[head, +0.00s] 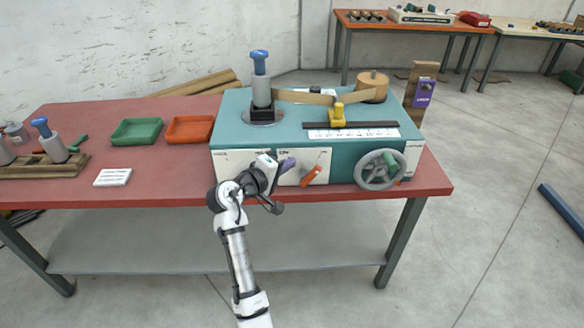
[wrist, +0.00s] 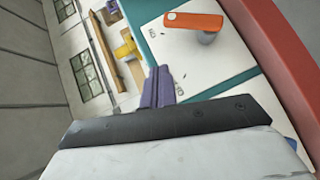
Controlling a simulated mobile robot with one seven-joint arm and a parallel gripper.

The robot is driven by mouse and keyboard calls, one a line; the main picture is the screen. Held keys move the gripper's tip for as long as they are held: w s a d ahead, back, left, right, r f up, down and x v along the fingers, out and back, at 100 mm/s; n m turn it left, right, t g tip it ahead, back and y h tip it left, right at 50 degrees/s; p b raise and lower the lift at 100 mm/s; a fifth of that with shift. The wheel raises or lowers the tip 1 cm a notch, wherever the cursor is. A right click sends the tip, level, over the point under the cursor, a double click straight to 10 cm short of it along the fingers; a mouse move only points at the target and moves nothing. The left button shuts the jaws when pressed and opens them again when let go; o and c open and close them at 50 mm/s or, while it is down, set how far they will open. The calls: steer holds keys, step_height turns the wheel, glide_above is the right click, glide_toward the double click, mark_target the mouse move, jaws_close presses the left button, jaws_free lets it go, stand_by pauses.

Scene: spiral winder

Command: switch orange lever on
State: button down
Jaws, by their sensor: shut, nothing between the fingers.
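The orange lever (head: 311,176) is on the white front panel of the teal winder, between my gripper and the handwheel. In the head view it slants, one end low and left, the other up and right. In the wrist view the orange lever (wrist: 193,20) shows at the top on its grey pivot, with small marks on the panel near it. My gripper (head: 288,165) is in front of the panel, just left of the lever and apart from it. Its purple fingers (wrist: 158,88) are shut and empty. The panel marks are too small to read surely.
A grey handwheel (head: 370,182) with a green knob is right of the lever. On top of the winder are a blue-knobbed post (head: 261,85) and a yellow slider (head: 337,116). The red table edge (wrist: 285,55) runs close by in the wrist view.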

steer(key=r+b+v, duration=0.1)
steer(key=v, duration=0.6)
steer(key=shift+s+d+r, duration=0.25)
steer(key=shift+d, duration=0.1)
